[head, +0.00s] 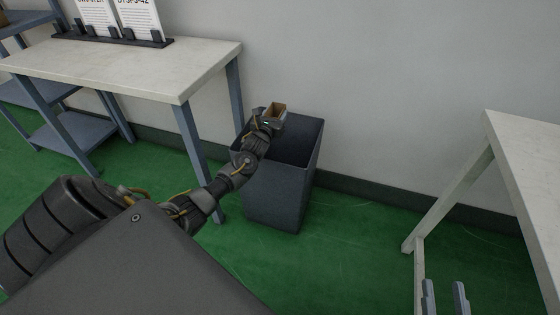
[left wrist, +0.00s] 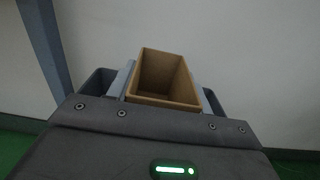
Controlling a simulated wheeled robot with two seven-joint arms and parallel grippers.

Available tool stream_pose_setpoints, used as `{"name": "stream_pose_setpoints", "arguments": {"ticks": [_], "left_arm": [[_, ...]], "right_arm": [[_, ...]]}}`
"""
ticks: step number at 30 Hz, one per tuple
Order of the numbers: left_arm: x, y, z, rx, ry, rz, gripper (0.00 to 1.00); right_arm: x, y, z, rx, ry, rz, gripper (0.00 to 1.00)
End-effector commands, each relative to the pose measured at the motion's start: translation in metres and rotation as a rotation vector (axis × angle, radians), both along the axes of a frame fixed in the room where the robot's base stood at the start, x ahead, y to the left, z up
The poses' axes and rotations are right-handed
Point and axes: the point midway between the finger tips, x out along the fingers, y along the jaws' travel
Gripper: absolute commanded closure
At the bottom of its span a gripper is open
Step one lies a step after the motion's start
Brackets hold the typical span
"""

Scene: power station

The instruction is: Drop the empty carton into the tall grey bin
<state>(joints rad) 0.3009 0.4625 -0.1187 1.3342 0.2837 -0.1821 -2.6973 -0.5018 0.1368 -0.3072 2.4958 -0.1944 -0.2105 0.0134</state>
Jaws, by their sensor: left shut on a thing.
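The empty carton (head: 276,110) is a small brown open-topped box, also seen in the left wrist view (left wrist: 165,77), where its inside looks empty. My left gripper (head: 268,119) is shut on the carton, with a finger on each side of it. The tall grey bin (head: 277,195) stands on the floor against the wall, its open top facing up. In the head view the carton and left gripper appear over the back left part of the bin's opening. My right gripper (head: 445,298) shows only as two separated fingertips at the bottom right, open and empty.
A white-topped table (head: 150,68) with blue-grey legs stands left of the bin, holding a dark rack with printed sheets. Another white table (head: 525,160) stands at the right. Green floor (head: 355,235) between bin and right table is clear.

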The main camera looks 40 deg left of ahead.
Motion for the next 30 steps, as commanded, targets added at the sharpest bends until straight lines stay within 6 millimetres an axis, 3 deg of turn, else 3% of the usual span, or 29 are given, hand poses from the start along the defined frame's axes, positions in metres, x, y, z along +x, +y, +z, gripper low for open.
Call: {"name": "stream_pose_setpoints", "arguments": {"ticks": [8,9,15,25,30], "left_arm": [[0.000,0.000,0.000,0.000,0.000,0.000,0.71],[0.000,0.000,0.000,0.000,0.000,0.000,0.48],[0.000,0.000,0.000,0.000,0.000,0.000,0.24],[-0.003,-0.001,0.000,0.001,0.000,0.000,0.24],[-0.022,-0.007,0.001,0.001,0.003,-0.001,0.24]], "right_arm": [[-0.001,0.001,0.001,0.004,-0.007,0.002,0.64],[-0.001,0.001,0.001,0.004,-0.007,0.002,0.64],[0.000,0.001,0.001,0.004,-0.007,0.002,0.64],[0.000,0.000,0.002,0.000,0.000,0.000,0.64],[0.007,-0.011,-0.020,-0.067,0.129,-0.042,0.64]]}}
